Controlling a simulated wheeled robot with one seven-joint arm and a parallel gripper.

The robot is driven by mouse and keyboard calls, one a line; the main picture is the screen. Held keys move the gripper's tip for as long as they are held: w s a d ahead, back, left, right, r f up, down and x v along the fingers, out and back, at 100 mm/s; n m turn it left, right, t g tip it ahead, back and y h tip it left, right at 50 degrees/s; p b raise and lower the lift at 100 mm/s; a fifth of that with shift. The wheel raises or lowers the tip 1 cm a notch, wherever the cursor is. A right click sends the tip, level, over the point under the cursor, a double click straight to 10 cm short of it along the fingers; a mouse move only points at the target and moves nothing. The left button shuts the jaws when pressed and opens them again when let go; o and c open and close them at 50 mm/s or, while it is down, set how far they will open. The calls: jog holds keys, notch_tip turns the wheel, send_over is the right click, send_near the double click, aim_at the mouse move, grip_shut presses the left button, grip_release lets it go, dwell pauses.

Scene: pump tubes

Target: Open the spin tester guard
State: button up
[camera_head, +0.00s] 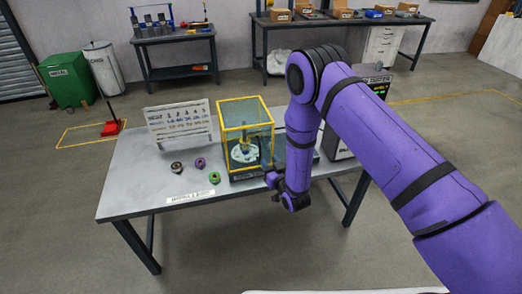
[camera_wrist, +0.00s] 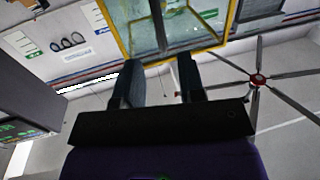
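The spin tester guard (camera_head: 246,112) is a clear box with a yellow frame on the table. It sits down over a dark base (camera_head: 248,174) and looks shut. A white round rotor (camera_head: 243,153) shows inside it. My gripper (camera_head: 273,181) is in front of the guard's lower right corner, low over the table. In the wrist view, my gripper (camera_wrist: 160,70) has its two fingers apart with nothing between them. The guard's yellow frame (camera_wrist: 175,55) shows just beyond the fingertips there; whether they touch cannot be told.
Three small rings, one dark (camera_head: 176,167), one purple (camera_head: 199,163) and one green (camera_head: 214,178), lie left of the tester. A white chart board (camera_head: 180,122) stands behind them. A machine, partly hidden by my arm, stands at the right. The table's (camera_head: 130,185) left end is clear.

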aim_at(260, 150)
jog(key=x, duration=0.8)
jog(key=shift+w+a, duration=0.1)
jog(key=shift+c, duration=0.4)
grip_shut()
